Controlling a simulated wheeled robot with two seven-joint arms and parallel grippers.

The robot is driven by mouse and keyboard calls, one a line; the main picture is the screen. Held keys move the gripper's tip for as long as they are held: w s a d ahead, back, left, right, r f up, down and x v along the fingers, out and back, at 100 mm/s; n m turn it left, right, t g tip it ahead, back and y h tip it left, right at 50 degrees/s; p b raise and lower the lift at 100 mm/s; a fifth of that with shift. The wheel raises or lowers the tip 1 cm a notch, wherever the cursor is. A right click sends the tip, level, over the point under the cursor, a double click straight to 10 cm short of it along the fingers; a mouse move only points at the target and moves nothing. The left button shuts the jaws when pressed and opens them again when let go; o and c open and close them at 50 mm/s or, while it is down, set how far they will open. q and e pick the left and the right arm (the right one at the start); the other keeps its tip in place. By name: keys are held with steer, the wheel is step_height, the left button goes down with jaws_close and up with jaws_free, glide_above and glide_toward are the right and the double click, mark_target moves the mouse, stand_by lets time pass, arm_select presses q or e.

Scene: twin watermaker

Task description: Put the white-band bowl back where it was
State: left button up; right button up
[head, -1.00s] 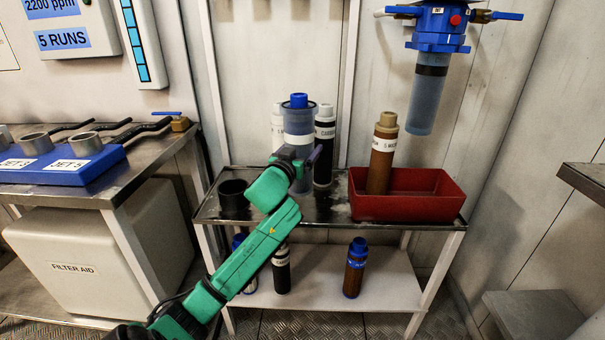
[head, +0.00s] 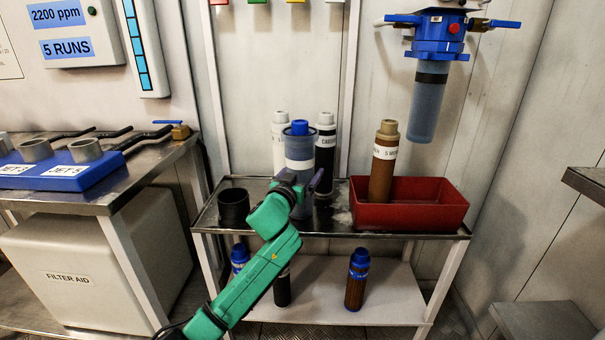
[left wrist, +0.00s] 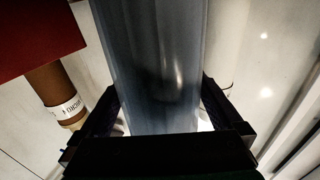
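The white-band bowl (head: 300,165) is a clear blue-grey cylinder with a white band. A blue-capped piece (head: 300,127) shows at its top. It is upright at the front middle of the cart's top shelf (head: 335,217); I cannot tell whether its base touches the shelf. My left gripper (head: 304,188) is around its lower part from the front. In the left wrist view the bowl (left wrist: 160,60) fills the space between the dark fingers (left wrist: 160,112), which are shut on it. My right gripper is not in view.
A black cup (head: 234,207) stands left of the bowl. White (head: 279,140) and black (head: 325,150) cartridges stand close behind. A red tray (head: 415,205) with a brown cartridge (head: 384,160) is to the right. A black-band bowl (head: 427,105) hangs from the blue head (head: 437,37).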

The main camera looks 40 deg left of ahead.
arm_select(q)
steer(key=shift+r, duration=0.1)
steer(key=shift+s+d, duration=0.15)
steer(key=shift+s, duration=0.05)
steer(key=p+v, duration=0.1)
steer(key=v, duration=1)
steer(key=shift+s+p, duration=0.25)
steer(key=shift+p, duration=0.1)
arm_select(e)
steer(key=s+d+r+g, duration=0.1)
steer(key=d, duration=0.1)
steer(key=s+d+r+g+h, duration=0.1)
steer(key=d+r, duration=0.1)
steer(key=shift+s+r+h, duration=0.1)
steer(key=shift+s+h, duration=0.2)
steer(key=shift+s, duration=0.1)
